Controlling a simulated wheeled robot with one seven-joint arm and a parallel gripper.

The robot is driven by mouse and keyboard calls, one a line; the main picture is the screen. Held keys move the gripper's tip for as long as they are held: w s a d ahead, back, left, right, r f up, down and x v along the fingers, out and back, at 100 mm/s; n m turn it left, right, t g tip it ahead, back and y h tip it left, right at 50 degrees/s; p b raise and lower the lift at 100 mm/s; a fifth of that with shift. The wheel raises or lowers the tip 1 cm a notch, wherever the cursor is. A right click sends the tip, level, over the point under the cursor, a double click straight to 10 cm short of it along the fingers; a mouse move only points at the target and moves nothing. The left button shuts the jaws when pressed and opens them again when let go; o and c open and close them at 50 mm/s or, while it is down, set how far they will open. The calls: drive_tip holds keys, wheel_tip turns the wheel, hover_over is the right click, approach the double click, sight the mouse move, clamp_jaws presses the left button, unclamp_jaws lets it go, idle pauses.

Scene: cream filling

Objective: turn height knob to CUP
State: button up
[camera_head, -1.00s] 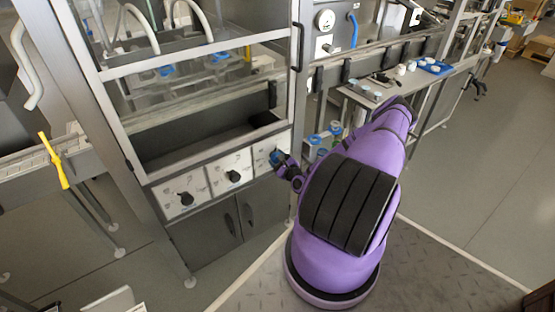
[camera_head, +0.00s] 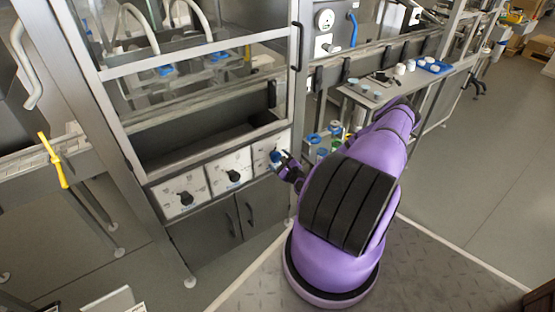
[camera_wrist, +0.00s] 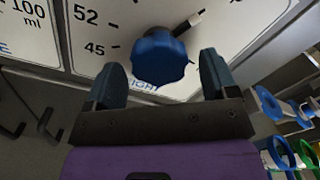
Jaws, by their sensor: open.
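The height knob (camera_wrist: 160,60) is blue and scalloped, on a white panel (camera_wrist: 120,25) marked 45 and 52, in the wrist view. A dark pointer with a white tip (camera_wrist: 190,22) sticks out from behind the knob toward the upper right. The lettering "IGHT" shows partly below the knob; I cannot see the word CUP. My gripper (camera_wrist: 162,78) is open, with one finger left and one right of the knob. A gap shows on each side, and nothing is held. In the head view my gripper (camera_head: 283,163) is at the rightmost panel, largely covering the knob.
Two dark knobs (camera_head: 186,198) (camera_head: 233,176) sit on panels to the left. Below them are cabinet doors (camera_head: 225,222) with handles. A metal frame post (camera_head: 298,90) stands near my gripper. Blue-rimmed and green-rimmed containers (camera_wrist: 280,150) stand to the right.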

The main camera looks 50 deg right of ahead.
drive_tip(key=v, duration=0.9)
drive_tip(key=shift+s, duration=0.15)
